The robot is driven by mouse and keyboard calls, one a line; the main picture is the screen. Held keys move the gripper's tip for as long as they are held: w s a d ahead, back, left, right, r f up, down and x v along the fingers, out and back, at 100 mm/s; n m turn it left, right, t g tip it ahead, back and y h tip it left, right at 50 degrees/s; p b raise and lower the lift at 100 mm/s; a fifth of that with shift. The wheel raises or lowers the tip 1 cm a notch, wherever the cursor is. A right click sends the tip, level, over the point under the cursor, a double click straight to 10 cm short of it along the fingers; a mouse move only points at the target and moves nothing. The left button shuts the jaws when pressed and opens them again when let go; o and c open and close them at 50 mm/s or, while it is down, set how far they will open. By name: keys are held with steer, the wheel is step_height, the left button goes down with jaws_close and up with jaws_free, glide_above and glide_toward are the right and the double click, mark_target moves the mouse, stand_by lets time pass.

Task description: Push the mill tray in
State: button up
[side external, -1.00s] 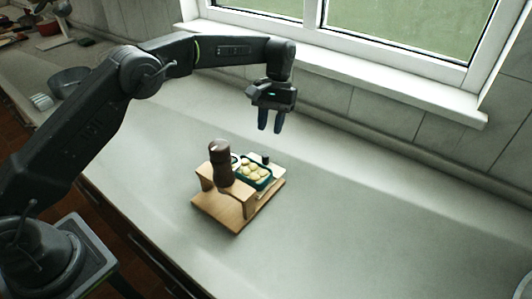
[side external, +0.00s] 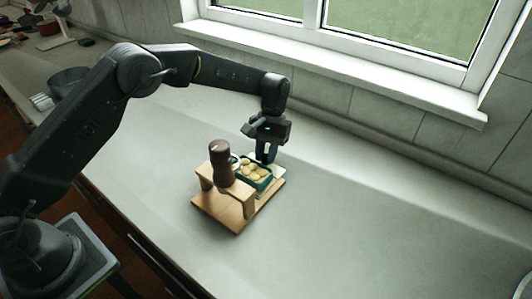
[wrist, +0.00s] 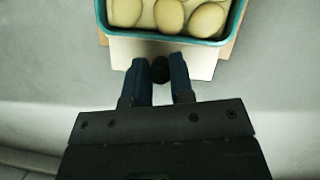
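A small wooden stand (side external: 222,208) sits on the counter, with a brown mill (side external: 221,165) upright on it. My gripper (side external: 266,160) points down at that end. In the wrist view its blue fingers (wrist: 160,68) stand on either side of the knob with hardly any gap. I cannot tell whether they press on it.
The counter (side external: 350,220) is clear to the right and in front of the stand. The window sill (side external: 370,85) and tiled wall run behind. A grey pot (side external: 68,80) stands far left.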

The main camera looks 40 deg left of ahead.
mark_target(255, 164)
jaws_close()
steer(key=shift+s, duration=2.25)
steer(key=shift+o, duration=1.1)
jaws_free()
steer(key=v, duration=1.4)
steer(key=shift+f, duration=0.1)
